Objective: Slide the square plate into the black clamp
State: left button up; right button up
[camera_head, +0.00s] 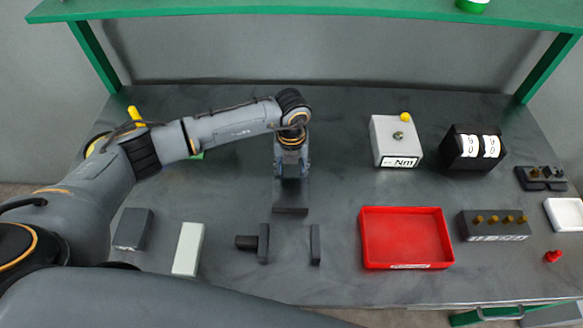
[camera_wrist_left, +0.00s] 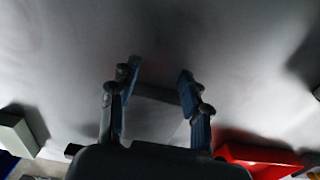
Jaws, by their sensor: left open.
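A dark grey plate (camera_head: 291,194), roughly square with a darker near edge, shows right below my left gripper (camera_head: 290,172) in the head view. My left gripper comes down over its far part and hides some of it. In the left wrist view the two fingers (camera_wrist_left: 157,78) stand apart, and a dark bar, probably the plate's edge, shows between them. Whether they touch it I cannot tell. The black clamp (camera_head: 263,243) seems to be the pair of upright black jaws in front, one with a knob on its left, with a gap between them. My right gripper is not in view.
A white block (camera_head: 188,248) and a dark grey block (camera_head: 133,229) lie left of the clamp. A red tray (camera_head: 407,238) is to its right. A grey Nm box (camera_head: 396,141), a black counter box (camera_head: 472,148) and a pegged block (camera_head: 493,225) stand further right. A green shelf crosses the back.

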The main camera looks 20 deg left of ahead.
aim_at(290, 199)
pick_arm(q)
jog(key=shift+r, duration=0.35)
jog(key=shift+s, duration=0.1)
jog(key=shift+s+d+p, duration=0.2)
jog(key=shift+s+p, duration=0.4)
jog(key=shift+s, duration=0.05)
jog(key=shift+s+d+p, duration=0.35)
jog(key=shift+s+p, duration=0.2)
jog(key=shift+s, duration=0.6)
jog(key=shift+s+d+p, duration=0.3)
jog(key=shift+s+p, duration=0.2)
jog(key=shift+s, duration=0.7)
jog(key=shift+s+d+p, duration=0.35)
jog(key=shift+s+p, duration=0.2)
jog(key=shift+s, duration=0.6)
jog(key=shift+s+d+p, duration=0.25)
jog(key=shift+s+p, duration=0.05)
jog(key=shift+s, duration=0.6)
jog(key=shift+s+d+p, duration=0.3)
jog(key=shift+s, duration=0.55)
jog(key=shift+s+d+p, duration=0.25)
jog(key=shift+s+p, duration=0.05)
jog(key=shift+s, duration=0.6)
notch_tip(290, 199, up, 7)
jog(key=w+p, duration=0.1)
jog(key=p, duration=0.3)
jog(key=shift+w+a+p, duration=0.15)
jog(key=shift+a+p, duration=0.05)
jog(key=shift+p, duration=0.15)
